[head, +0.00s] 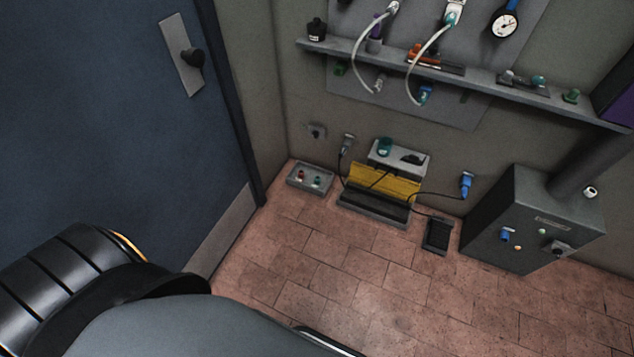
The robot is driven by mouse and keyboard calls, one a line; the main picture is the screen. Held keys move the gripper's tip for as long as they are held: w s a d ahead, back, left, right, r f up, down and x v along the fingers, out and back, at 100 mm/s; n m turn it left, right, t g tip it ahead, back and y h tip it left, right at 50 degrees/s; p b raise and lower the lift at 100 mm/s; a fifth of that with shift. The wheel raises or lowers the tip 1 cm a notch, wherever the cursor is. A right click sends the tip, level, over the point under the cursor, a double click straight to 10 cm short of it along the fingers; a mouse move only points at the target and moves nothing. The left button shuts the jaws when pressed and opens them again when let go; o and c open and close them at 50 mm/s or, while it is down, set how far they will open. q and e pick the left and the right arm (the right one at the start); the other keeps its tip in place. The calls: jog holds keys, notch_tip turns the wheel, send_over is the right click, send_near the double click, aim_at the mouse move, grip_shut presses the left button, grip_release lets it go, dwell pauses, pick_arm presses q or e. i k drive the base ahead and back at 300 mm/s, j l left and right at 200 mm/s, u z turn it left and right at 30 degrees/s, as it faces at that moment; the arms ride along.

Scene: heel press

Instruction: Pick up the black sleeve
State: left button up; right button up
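I cannot tell for sure which thing is the black sleeve. A small black, roughly cylindrical piece (316,29) stands upright at the left end of the wall shelf. Another small black piece (412,159) lies on top of the grey unit behind the yellow panel. Both are too small to make out well. Neither of my grippers is in view. Only a large dark part of my own body shows at the lower left, far from both pieces.
The shelf (480,74) also carries orange, green and dark parts, with hoses hanging above. Below are a yellow-panelled unit (382,185), a grey tray (310,179), a black pedal (437,236) and a dark cabinet (525,222). A blue door (100,110) stands left.

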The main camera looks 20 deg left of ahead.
aim_at(413, 160)
jog(key=i+j, duration=0.15)
jog(key=i, duration=0.35)
jog(key=i+j, duration=0.15)
jog(key=i, duration=0.35)
jog(key=i+j, duration=0.15)
jog(key=i, duration=0.35)
jog(key=i+j, duration=0.15)
jog(key=i, duration=0.35)
jog(key=l+z, duration=0.05)
